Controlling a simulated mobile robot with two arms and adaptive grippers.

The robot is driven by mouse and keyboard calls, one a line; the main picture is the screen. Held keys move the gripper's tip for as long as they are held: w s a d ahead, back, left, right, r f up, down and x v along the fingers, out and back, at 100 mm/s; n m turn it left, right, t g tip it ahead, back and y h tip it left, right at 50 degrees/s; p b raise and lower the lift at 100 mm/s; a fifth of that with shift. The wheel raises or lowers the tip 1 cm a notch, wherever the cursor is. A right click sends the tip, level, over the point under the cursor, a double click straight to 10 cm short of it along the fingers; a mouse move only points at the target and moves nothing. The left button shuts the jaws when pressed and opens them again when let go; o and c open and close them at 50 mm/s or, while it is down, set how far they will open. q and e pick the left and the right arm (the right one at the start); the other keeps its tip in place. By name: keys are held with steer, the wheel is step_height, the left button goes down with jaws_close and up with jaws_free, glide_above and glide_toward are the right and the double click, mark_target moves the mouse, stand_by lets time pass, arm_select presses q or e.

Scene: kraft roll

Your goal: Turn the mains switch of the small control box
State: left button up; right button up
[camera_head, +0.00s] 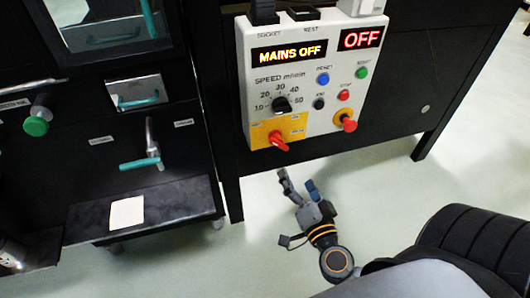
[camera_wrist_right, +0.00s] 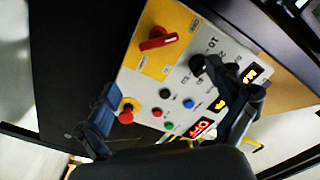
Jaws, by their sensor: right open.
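The small control box (camera_head: 320,105) is a light grey panel on the front of a black bench. Its mains switch (camera_head: 279,141) is a red rotary handle on a yellow plate at the lower left, tilted in the head view. In the right wrist view the mains switch (camera_wrist_right: 157,40) is at the top, unobstructed. The displays read "MAINS OFF" (camera_head: 289,53) and "OFF" (camera_head: 361,39). My right gripper (camera_head: 296,180) is open and empty, below the box and apart from the switch. Its fingers frame the panel in the wrist view. My left gripper is not in view.
A red emergency knob (camera_head: 348,124) on a yellow ring sits right of the switch. A black speed dial (camera_head: 281,105) is above it. On the left stands a black machine with a teal-handled lever (camera_head: 140,163) and a shelf (camera_head: 180,196).

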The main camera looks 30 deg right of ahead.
mark_target(282, 146)
steer(key=x, duration=1.1)
steer(key=shift+w+d+p, duration=0.1)
steer(key=shift+w+p, duration=0.1)
steer(key=shift+p, duration=0.1)
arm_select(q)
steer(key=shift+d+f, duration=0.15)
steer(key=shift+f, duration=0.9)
arm_select(e)
steer(key=shift+x, duration=0.85)
steer(key=c, duration=1.2)
